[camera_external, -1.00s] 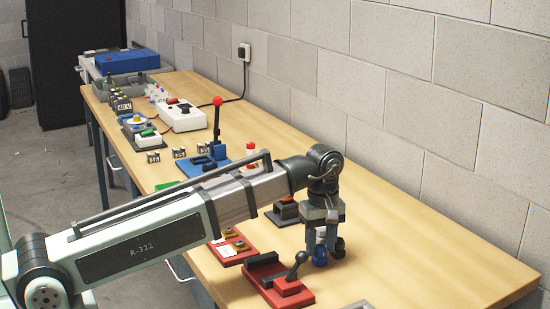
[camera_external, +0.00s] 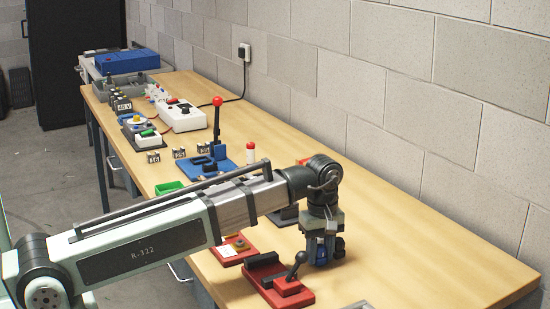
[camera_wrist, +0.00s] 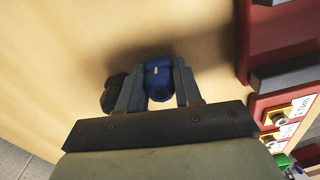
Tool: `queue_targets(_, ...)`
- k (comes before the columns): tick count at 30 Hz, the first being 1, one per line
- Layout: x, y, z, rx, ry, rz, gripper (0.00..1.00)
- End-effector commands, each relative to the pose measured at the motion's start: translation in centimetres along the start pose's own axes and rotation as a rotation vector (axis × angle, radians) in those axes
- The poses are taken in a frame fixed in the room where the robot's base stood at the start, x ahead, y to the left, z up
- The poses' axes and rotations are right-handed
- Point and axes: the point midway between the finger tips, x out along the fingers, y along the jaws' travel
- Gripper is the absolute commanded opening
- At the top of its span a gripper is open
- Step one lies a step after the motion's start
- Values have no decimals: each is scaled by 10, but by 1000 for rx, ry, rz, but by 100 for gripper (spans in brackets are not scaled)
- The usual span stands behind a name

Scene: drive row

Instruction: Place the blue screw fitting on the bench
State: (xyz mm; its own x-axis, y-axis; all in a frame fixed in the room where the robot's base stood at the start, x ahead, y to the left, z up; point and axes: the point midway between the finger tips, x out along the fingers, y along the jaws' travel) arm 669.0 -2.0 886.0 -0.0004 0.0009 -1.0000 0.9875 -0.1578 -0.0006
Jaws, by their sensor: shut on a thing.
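The blue screw fitting (camera_external: 320,254) is at the near part of the wooden bench (camera_external: 400,235), right of the red lever base. In the wrist view the blue fitting (camera_wrist: 158,80) sits between the two grey fingers. My gripper (camera_external: 321,257) points down and is shut on it, with the fingertips close to the bench top. The wrist view also shows my gripper (camera_wrist: 158,88). The fingers hide part of the fitting, so I cannot tell whether it touches the bench.
A dark round piece (camera_external: 339,247) is right beside my gripper; it also shows in the wrist view (camera_wrist: 115,92). A red base with a black lever (camera_external: 293,284) is close on the left. The bench is clear to the right, towards the block wall (camera_external: 440,110).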

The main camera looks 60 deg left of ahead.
Motion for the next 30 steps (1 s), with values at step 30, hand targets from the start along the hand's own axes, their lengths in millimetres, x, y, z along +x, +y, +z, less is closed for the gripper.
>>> queue_targets(30, -97, 0, 0, -1, -1, -1, 0)
